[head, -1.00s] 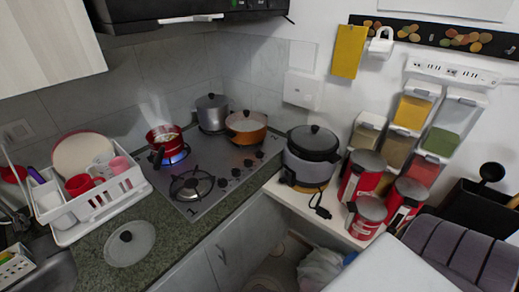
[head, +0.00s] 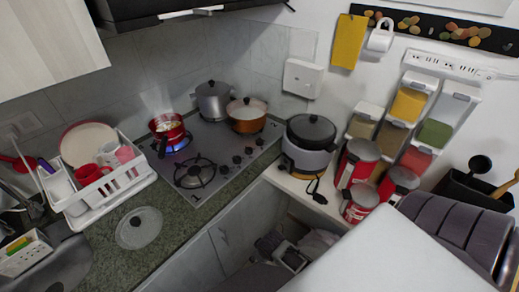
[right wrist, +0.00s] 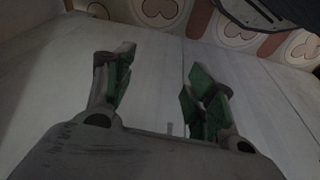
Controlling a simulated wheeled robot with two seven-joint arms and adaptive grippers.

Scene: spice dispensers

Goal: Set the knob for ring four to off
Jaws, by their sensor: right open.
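The black-topped gas stove (head: 222,143) stands in the corner counter in the head view. Its row of dark knobs runs along the right front edge, with one knob (head: 237,160) near the middle; their settings are too small to read. A blue flame (head: 180,147) burns under the red pot (head: 167,128) at the left back. The front left burner (head: 195,173) is bare and shows no flame. My right gripper (right wrist: 160,85) is open and empty in the right wrist view, its green-padded fingers before pale panels. No gripper is clearly seen in the head view.
A steel pot (head: 213,101) and an orange pan (head: 246,117) stand on the stove. A glass lid (head: 138,228) lies on the counter beside a white dish rack (head: 104,187). A rice cooker (head: 309,143) and red tins (head: 357,163) stand right. A white surface (head: 400,255) fills the lower right.

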